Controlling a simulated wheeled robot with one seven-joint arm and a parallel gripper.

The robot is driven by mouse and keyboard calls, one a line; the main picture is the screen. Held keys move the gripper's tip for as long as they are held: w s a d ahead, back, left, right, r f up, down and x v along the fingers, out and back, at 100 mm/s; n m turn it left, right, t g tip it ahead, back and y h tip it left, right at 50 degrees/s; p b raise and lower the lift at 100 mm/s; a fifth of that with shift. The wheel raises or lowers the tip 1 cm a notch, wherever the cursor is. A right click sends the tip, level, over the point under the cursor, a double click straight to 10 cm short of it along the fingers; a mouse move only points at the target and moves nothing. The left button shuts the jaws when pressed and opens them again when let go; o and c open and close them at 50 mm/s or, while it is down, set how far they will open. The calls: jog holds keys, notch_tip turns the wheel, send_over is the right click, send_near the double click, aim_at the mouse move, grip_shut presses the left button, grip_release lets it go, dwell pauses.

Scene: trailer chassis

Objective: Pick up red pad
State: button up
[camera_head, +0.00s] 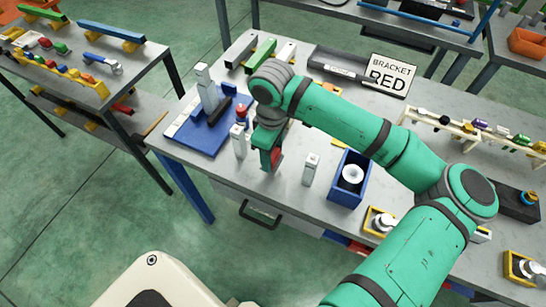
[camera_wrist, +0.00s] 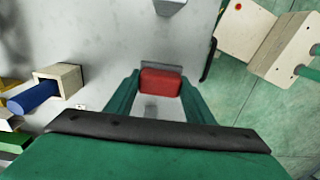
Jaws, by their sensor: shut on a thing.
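The red pad (camera_wrist: 160,82) is a small red block between the two green fingers of my gripper (camera_wrist: 158,88) in the wrist view. The fingers are shut on its sides. In the head view my gripper (camera_head: 270,152) points down over the front part of the grey table, and a bit of the red pad (camera_head: 277,157) shows at its side. The fingers hide most of the pad there. I cannot tell whether the pad touches the table top.
A blue fixture (camera_head: 190,133) with grey posts stands left of my gripper. A small grey post (camera_head: 311,168) and a blue box (camera_head: 345,192) holding a white ring stand to the right. A sign (camera_head: 388,78) reading "BRACKET RED" stands behind. The table's front edge is close.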

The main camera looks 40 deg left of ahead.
jog(key=s+d+r, duration=0.6)
jog(key=s+r, duration=0.3)
jog(key=s, duration=0.2)
jog(key=shift+s+d, duration=0.15)
jog(key=shift+s, duration=0.25)
jog(key=o, duration=0.5)
jog(key=shift+c, duration=1)
jog(key=shift+s, duration=0.1)
